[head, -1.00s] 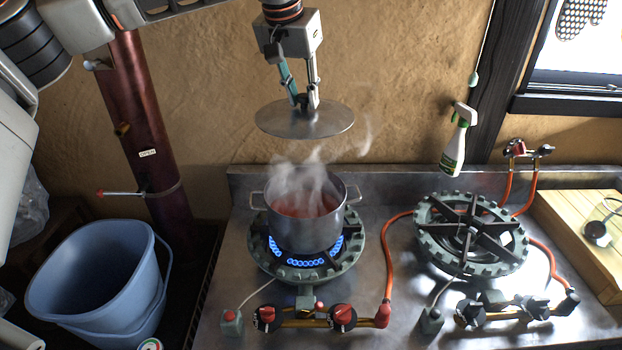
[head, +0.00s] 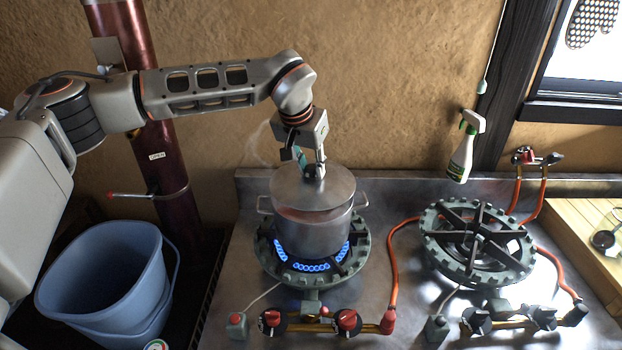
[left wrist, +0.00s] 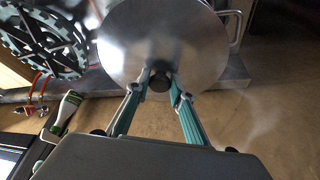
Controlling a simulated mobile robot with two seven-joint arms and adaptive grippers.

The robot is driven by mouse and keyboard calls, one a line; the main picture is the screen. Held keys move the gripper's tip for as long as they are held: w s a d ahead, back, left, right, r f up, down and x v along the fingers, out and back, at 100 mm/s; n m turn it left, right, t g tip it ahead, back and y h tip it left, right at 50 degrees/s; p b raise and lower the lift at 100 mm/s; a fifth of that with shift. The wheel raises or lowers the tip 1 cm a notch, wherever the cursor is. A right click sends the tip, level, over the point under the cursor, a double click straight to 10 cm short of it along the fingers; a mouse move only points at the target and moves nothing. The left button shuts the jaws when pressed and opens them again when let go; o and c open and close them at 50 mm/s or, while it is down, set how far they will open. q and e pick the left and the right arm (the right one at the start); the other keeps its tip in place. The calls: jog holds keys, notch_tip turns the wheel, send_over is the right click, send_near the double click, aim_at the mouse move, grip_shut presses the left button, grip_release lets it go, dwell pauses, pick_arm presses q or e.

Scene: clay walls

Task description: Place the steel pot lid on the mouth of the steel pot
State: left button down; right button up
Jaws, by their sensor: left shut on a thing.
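The steel pot lid (head: 290,190) is a round flat disc with a dark knob. It is over the mouth of the steel pot (head: 312,238), covering most of it. A thin reddish strip shows under its front edge, and I cannot tell whether it touches the rim. My left gripper (head: 313,171) is above the lid, shut on its knob. The left wrist view shows both fingers (left wrist: 160,82) at the knob, with the lid (left wrist: 150,40) spread beyond them. My right gripper is not in view.
The pot stands on a lit burner (head: 268,262) with blue flames. An unlit burner (head: 478,240) is to the right, with an orange hose between. A spray bottle (head: 463,152) is by the back wall. A blue bucket (head: 100,275) and a dark red pipe (head: 160,180) are left.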

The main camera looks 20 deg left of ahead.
aim_at(310, 178)
pick_arm(q)
notch_tip(310, 178, down, 4)
jog(key=shift+r, duration=0.2)
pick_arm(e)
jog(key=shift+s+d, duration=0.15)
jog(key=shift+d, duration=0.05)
pick_arm(q)
jog(key=shift+f, duration=0.1)
jog(key=c, duration=1.8)
grip_release()
jog(key=shift+f, duration=0.1)
jog(key=shift+o, duration=0.2)
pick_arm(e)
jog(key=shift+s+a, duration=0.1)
pick_arm(q)
jog(key=shift+r, duration=0.45)
jog(key=v, duration=1.1)
jog(key=shift+s+r+b, duration=0.15)
jog(key=shift+s+b, duration=0.1)
jog(key=shift+b, duration=0.2)
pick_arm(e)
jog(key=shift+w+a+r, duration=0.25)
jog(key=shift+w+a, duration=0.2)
